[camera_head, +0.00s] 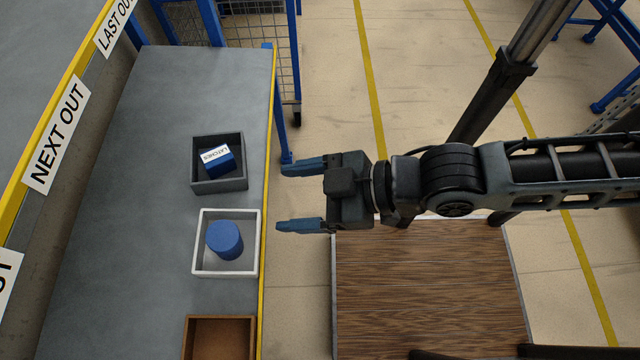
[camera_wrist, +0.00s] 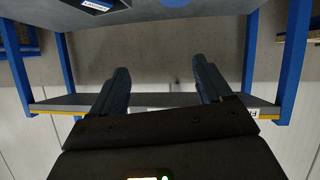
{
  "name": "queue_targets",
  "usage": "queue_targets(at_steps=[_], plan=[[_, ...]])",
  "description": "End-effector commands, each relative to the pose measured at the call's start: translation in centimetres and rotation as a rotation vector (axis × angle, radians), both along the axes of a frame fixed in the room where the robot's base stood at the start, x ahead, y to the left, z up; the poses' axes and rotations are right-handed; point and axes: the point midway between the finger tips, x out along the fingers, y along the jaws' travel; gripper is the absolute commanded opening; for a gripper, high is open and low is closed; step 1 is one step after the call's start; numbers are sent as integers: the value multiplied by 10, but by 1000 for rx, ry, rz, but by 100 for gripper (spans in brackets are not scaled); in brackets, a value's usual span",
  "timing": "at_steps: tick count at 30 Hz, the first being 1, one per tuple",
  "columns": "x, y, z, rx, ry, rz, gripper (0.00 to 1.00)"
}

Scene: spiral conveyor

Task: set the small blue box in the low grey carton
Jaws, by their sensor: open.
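The small blue box (camera_head: 221,164), with a white label reading "LATCHES", sits tilted inside the low grey carton (camera_head: 234,184) on the grey bench. The label and part of the carton also show upside down at the top of the wrist view, where the box (camera_wrist: 97,5) is cut off by the edge. My gripper (camera_head: 298,197) is open and empty, to the right of the bench's yellow edge and apart from the carton. In the wrist view its two fingers (camera_wrist: 160,85) are spread with nothing between them.
A white carton (camera_head: 256,240) holding a blue cylinder (camera_head: 224,239) stands in front of the grey one. A brown carton (camera_head: 221,322) is nearer still. The bench (camera_head: 120,200) is bare to their left. A wire cage (camera_head: 270,40) stands behind.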

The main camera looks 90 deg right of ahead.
Motion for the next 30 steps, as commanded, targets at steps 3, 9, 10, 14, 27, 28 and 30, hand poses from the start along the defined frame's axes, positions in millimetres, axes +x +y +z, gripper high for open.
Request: queue_targets(at_steps=[3,9,10,14,27,28,30], plan=[[-20,13,31,57,-83,26,78],[-32,21,58,109,-159,47,78],[-32,22,59,112,-162,48,78],[-32,22,60,114,-166,48,78],[-32,22,60,113,-164,46,71],[-32,22,60,113,-164,46,68],[-32,22,60,113,-164,46,61]])
